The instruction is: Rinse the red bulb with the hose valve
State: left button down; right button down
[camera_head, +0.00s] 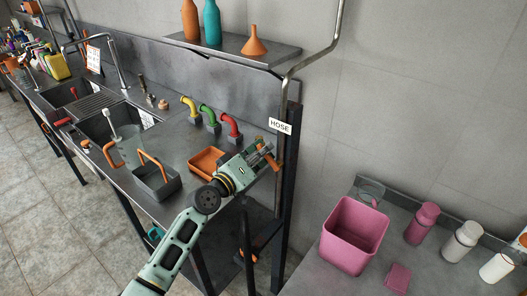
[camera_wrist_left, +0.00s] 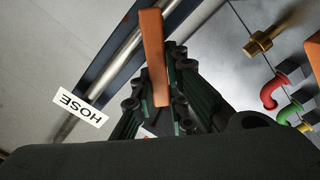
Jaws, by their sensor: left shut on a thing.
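My left gripper (camera_head: 258,158) reaches the pipe below the HOSE sign (camera_head: 280,126). It is shut on the orange lever of the hose valve (camera_head: 269,157). In the left wrist view the orange lever (camera_wrist_left: 153,55) lies between the fingers of the left gripper (camera_wrist_left: 158,100); the valve body is mostly hidden. I cannot clearly identify the red bulb. Small red items lie by the sinks (camera_head: 85,144), too small to tell their shape. My right gripper is not in view.
Yellow, green and red spouts (camera_head: 232,126) stand on the counter near an orange tray (camera_head: 205,162) and a grey caddy (camera_head: 155,182). A shelf (camera_head: 235,48) holds bottles and a funnel. At the right, a pink bin (camera_head: 352,235) and several bottles stand on another table.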

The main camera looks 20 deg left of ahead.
pick_arm(q)
jog(key=shift+f, duration=0.1)
jog(key=shift+w+a+f+n+b, duration=0.15)
jog(key=shift+f+n+b, duration=0.5)
jog(key=shift+n, duration=0.7)
jog(key=shift+a+f+n+b, duration=0.3)
jog(key=shift+f+n+b, duration=0.25)
jog(key=shift+n, duration=0.75)
jog(key=shift+w+a+f+n+b, duration=0.15)
jog(key=shift+f+n+b, duration=0.5)
jog(key=shift+n, duration=0.7)
jog(key=shift+s+f, duration=0.1)
jog(key=c, duration=1.7)
grip_release()
jog(key=shift+a, duration=0.1)
